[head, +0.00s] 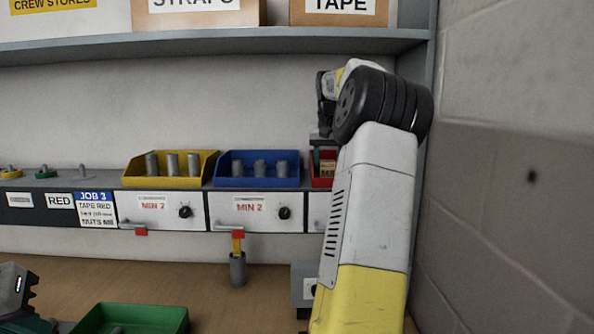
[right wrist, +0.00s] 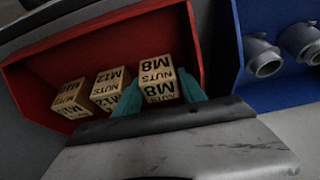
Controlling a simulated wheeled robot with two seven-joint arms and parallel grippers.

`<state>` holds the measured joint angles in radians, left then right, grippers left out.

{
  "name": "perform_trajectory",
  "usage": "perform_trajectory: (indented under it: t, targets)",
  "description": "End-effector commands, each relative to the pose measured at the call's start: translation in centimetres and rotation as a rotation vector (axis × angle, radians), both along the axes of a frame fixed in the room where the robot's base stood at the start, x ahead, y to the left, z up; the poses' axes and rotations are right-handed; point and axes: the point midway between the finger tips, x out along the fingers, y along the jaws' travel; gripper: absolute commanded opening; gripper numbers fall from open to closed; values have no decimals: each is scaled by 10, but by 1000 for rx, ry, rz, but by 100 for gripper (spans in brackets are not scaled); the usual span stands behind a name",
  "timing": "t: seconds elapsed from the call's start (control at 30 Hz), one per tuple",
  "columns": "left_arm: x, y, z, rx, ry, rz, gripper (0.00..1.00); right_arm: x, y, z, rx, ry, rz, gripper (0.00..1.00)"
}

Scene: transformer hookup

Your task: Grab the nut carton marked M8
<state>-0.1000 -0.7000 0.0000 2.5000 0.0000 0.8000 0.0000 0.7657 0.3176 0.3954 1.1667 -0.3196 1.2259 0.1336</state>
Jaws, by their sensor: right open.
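The nut carton marked M8 (right wrist: 158,75) is a small tan box with black print, standing in a red bin (right wrist: 60,50). It is the rightmost of three cartons in the right wrist view. My right gripper (right wrist: 159,92) is open, with one teal fingertip on each side of the M8 carton's near end. I cannot tell whether the fingertips touch it. In the head view my right gripper (head: 322,140) is at the red bin (head: 318,182), mostly hidden by my own arm.
A carton marked M12 (right wrist: 110,88) stands close left of the M8 carton, with another nut carton (right wrist: 70,98) beyond it. A blue bin (head: 258,182) and a yellow bin (head: 170,181) with grey cylinders stand to the left. An upper shelf (head: 220,42) and a right wall (head: 510,150) bound the space.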

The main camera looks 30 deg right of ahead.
Motion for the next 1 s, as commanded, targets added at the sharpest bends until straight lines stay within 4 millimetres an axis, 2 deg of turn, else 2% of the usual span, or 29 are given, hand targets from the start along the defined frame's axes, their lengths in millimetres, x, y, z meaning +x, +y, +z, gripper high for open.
perform_trajectory:
  t: [0.1,0.13,0.3,0.37,0.73,1.0]
  targets:
    - [0,0,0,0,0,0,0,0,0,0,0,0,0,47]
    - [0,0,0,0,0,0,0,0,0,0,0,0,0,43]
    - [0,0,0,0,0,0,0,0,0,0,0,0,0,10]
    - [0,0,0,0,0,0,0,0,0,0,0,0,0,0]
    - [0,0,0,0,0,0,0,0,0,4,-1,-1,0,0]
    - [0,0,0,0,0,0,0,0,0,26,-2,-2,1,0]
